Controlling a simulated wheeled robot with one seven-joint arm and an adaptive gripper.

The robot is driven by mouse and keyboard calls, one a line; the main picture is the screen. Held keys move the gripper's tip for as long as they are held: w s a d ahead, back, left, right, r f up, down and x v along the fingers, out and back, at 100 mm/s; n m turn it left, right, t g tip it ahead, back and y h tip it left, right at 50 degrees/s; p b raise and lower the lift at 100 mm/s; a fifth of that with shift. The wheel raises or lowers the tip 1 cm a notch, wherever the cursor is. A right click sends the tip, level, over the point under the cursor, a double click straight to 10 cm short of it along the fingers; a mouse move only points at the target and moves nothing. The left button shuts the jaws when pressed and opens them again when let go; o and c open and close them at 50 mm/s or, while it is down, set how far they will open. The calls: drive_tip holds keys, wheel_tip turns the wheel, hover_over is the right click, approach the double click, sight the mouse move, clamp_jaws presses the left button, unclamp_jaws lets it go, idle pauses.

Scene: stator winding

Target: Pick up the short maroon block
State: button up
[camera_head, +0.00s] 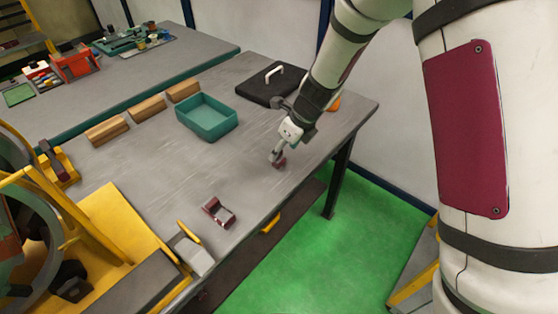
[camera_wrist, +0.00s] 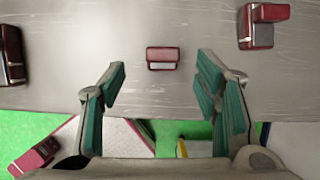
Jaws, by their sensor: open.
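A short maroon block (camera_wrist: 163,54) with a pale front part lies on the grey table in the wrist view, centred ahead of the gap between my fingers. In the head view, a small maroon piece (camera_head: 281,163) shows right at my gripper (camera_head: 277,156), partly hidden by it. My gripper also shows in the wrist view (camera_wrist: 161,72), its teal-padded fingers open and spread on either side with nothing between them. Another maroon part (camera_wrist: 262,26) lies at the upper right, and a dark maroon one (camera_wrist: 11,55) is cut off at the left edge.
A maroon bracket-like part (camera_head: 218,212) lies near the table's front edge (camera_head: 255,228). A teal bin (camera_head: 207,132), wooden blocks (camera_head: 147,108) and a black case (camera_head: 268,85) stand farther back. A yellow machine fixture (camera_head: 110,225) occupies the left. The mid-table is clear.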

sight(278, 158)
drive_tip(key=shift+x, duration=2.75)
drive_tip(key=shift+w+d, duration=0.1)
clamp_jaws()
